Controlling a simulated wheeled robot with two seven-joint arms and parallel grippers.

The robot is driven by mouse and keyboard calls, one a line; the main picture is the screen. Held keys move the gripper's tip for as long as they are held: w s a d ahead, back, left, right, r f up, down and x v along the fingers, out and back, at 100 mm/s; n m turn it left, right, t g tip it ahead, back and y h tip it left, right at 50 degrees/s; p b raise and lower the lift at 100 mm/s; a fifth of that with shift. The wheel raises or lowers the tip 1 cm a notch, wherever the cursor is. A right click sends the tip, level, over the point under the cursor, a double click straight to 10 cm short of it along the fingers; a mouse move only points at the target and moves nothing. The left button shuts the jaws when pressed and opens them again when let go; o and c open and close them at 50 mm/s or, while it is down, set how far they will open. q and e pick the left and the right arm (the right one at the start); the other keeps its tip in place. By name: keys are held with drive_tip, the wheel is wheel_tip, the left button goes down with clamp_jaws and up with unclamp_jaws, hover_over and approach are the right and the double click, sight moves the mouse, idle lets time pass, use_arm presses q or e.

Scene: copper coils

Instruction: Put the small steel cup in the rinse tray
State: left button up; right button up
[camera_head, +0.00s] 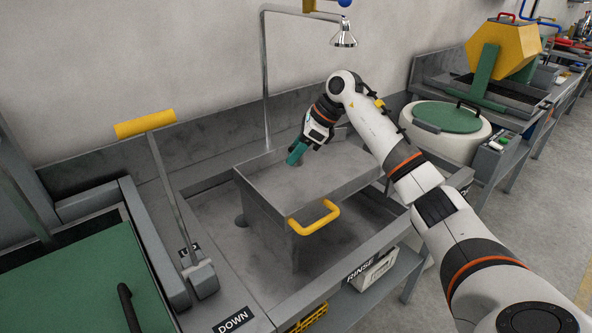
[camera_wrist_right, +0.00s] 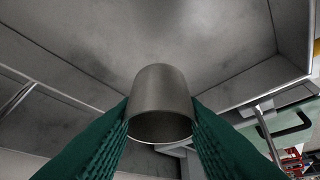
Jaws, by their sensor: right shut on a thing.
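The small steel cup (camera_wrist_right: 160,104) is a plain grey cylinder, held between the green fingers of my right gripper (camera_wrist_right: 160,125). Its open mouth faces the lower part of the right wrist view. The fingers hide most or all of the cup there. I cannot tell whether the cup touches the tray floor. The tray stands in a basin marked RINSE. My left gripper is not in view.
A shower head (camera_head: 343,36) hangs from a pipe above the tray's back. A yellow-handled lever (camera_head: 147,124) stands left of the tray. A white drum with a green lid (camera_head: 448,117) stands to the right. The tray floor looks bare.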

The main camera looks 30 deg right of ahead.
drive_tip(key=shift+f+p, duration=0.35)
drive_tip(key=shift+f, duration=3)
drive_tip(key=shift+f, duration=0.1)
drive_tip(key=o, duration=1)
drive_tip(key=shift+c, duration=0.2)
drive_tip(key=shift+r, duration=0.25)
drive_tip(key=b+v, duration=0.1)
drive_tip(key=v, duration=1)
drive_tip(key=shift+d+r, duration=0.2)
drive_tip(key=shift+r, duration=0.1)
